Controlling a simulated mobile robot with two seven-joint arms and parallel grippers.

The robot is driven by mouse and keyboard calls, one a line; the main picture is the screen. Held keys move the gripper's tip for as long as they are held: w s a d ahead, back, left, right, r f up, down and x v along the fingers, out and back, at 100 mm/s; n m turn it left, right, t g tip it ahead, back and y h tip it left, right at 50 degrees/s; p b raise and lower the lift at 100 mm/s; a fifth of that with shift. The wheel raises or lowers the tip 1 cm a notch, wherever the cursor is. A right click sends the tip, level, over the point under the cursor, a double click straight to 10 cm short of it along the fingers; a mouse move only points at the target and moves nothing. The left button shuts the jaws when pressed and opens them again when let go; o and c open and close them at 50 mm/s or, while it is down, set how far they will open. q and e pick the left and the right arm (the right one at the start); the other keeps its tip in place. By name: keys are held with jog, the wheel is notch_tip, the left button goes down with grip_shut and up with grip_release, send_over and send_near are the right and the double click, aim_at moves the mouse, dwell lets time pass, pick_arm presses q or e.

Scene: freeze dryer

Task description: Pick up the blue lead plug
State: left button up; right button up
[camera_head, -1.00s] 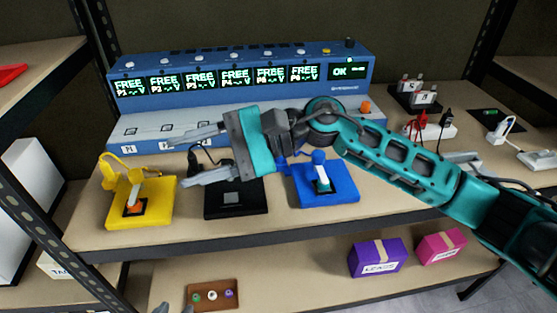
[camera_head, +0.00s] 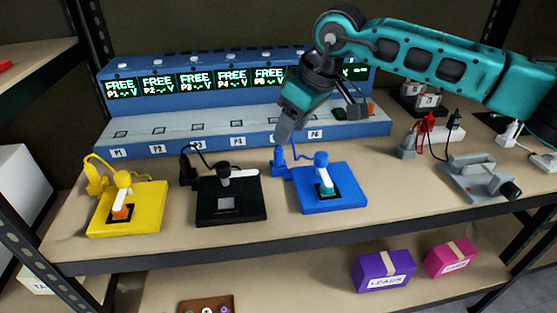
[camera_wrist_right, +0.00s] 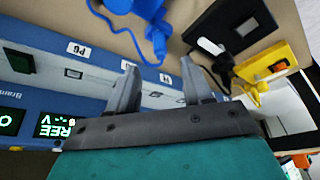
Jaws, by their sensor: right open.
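The blue lead plug (camera_head: 279,160) stands upright on the shelf, just behind the left back corner of the blue pad (camera_head: 338,198), with a blue cable running from it. My right gripper (camera_head: 320,125) is open and empty. It hangs above and behind the blue pad, in front of the blue charger, with its fingers pointing down. One finger appears just above the plug in the head view. In the right wrist view the plug (camera_wrist_right: 155,38) shows beyond the open fingers (camera_wrist_right: 157,75), apart from them. My left gripper is not in view.
A black pad (camera_head: 232,208) and a yellow pad (camera_head: 145,215) with their own plugs stand to the left. The charger ledge (camera_head: 130,145) runs behind. A grey device (camera_head: 478,180) and red and black leads are at the right. Purple and pink boxes (camera_head: 383,272) lie on the lower shelf.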

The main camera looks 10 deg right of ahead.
aim_at(279, 149)
jog(key=x, duration=0.3)
jog(key=shift+f, duration=0.1)
jog(key=b+x, duration=0.1)
jog(key=x, duration=0.3)
jog(key=shift+w+a+f, duration=0.2)
jog(key=shift+f, duration=0.1)
grip_shut()
